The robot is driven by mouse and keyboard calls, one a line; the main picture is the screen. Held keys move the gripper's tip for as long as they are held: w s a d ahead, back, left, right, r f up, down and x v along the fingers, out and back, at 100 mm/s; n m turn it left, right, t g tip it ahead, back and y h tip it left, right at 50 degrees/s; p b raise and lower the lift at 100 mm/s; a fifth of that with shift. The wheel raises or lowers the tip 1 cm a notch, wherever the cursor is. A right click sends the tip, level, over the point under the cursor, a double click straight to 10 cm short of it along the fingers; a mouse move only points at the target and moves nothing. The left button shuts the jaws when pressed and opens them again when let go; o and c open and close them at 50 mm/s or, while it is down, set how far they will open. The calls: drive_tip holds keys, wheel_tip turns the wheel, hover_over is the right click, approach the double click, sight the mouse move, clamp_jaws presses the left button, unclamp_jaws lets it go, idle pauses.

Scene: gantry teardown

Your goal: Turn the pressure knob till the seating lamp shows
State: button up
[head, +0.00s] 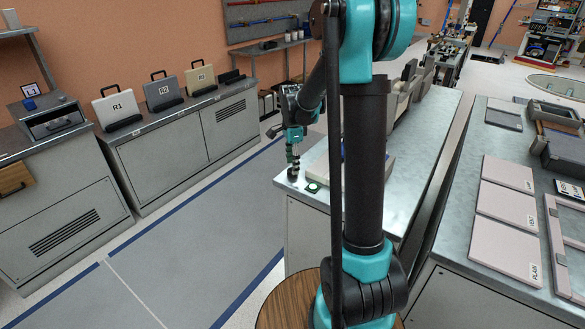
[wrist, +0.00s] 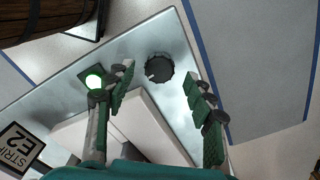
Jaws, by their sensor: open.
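The pressure knob (wrist: 159,67) is a dark, ridged round knob near the corner of the metal bench top. It also shows in the head view (head: 293,174). The lamp's plate also shows in the head view (head: 312,188). My gripper (wrist: 158,80) is open, with one finger on each side of the knob in the wrist view and clear gaps between. In the head view my gripper (head: 293,152) points down just above the knob.
A pale block (wrist: 150,125) lies on the bench close behind the knob. Pale panels (head: 508,205) lie on the right bench (head: 455,225). The floor aisle (head: 190,235) is clear.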

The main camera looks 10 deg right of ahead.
wheel_tip(320, 180, up, 10)
drive_tip(key=shift+f, duration=0.25)
drive_tip(key=s+d+f+n+t, duration=0.1)
drive_tip(key=s+f+n, duration=0.3)
drive_tip(key=s, duration=0.4)
drive_tip(key=s+d+f+n+t, duration=0.1)
drive_tip(key=s+f+n, duration=0.3)
drive_tip(key=s+n, duration=0.3)
drive_tip(key=s+d+f+n+t, duration=0.2)
drive_tip(key=s+f+n, duration=0.2)
drive_tip(key=s, duration=0.6)
drive_tip(key=shift+f+n, duration=0.4)
drive_tip(key=shift+n, duration=0.5)
drive_tip(key=shift+a, duration=0.1)
drive_tip(key=shift+c, duration=0.2)
